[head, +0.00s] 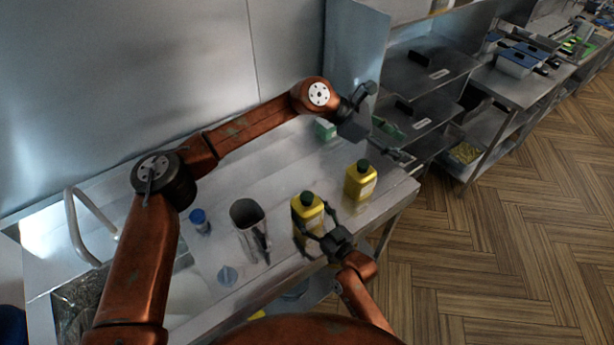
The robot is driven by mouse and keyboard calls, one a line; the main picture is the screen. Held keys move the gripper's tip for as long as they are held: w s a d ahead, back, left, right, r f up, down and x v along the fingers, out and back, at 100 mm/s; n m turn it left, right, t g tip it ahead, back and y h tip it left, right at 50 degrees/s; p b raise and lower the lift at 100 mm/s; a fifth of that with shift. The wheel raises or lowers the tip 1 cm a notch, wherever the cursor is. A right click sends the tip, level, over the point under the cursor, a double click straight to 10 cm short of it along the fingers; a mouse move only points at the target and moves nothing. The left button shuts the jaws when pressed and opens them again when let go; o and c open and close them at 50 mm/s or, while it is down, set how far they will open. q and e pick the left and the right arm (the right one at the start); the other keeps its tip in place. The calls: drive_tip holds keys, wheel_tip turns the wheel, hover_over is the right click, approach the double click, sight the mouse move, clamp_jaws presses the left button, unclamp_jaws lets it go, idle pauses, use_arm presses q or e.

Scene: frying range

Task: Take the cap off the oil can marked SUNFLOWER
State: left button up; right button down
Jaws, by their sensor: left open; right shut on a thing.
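Two yellow oil cans with dark green caps stand on the steel counter. My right gripper (312,220) is shut on the nearer can (307,208), its fingers around the body; its cap (306,198) is on. The other can (359,184) stands apart to the right and further back, with its green cap (363,165) on. Labels are too small to read, so I cannot tell which can is marked SUNFLOWER. My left gripper (386,124) is open and empty, above the far right of the counter, beyond both cans.
A tall metal container (246,216) stands left of the held can. A green box (325,129) is at the back near my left wrist. Shelving (430,70) stands beyond the counter's right end.

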use_arm(q)
drive_tip(key=w+r+n+t+h, duration=0.3)
drive_tip(key=w+r+t, duration=0.15)
drive_tip(key=r, duration=0.55)
drive_tip(key=w+r+n+t+h, duration=0.35)
drive_tip(key=w+r, duration=0.25)
drive_tip(key=r, duration=0.4)
drive_tip(key=w+a+f+n+t+y, duration=0.3)
drive_tip(key=w+a+n+t+y, duration=0.15)
drive_tip(key=w, duration=0.25)
drive_tip(key=w+a+f+n+t+y, duration=0.3)
drive_tip(key=w+a+n+y, duration=0.1)
drive_tip(key=w+a+n, duration=0.15)
drive_tip(key=m+g+y, duration=0.4)
drive_tip(key=g+y, duration=0.5)
drive_tip(key=g, duration=0.6)
hover_over(307, 196)
wheel_tip(307, 196, down, 29)
drive_tip(key=shift+d+f, duration=0.1)
drive_tip(key=shift+s+f+g, duration=0.15)
drive_tip(key=shift+f+g, duration=0.05)
drive_tip(key=shift+g, duration=0.05)
wheel_tip(307, 196, down, 8)
drive_tip(key=shift+r, duration=0.25)
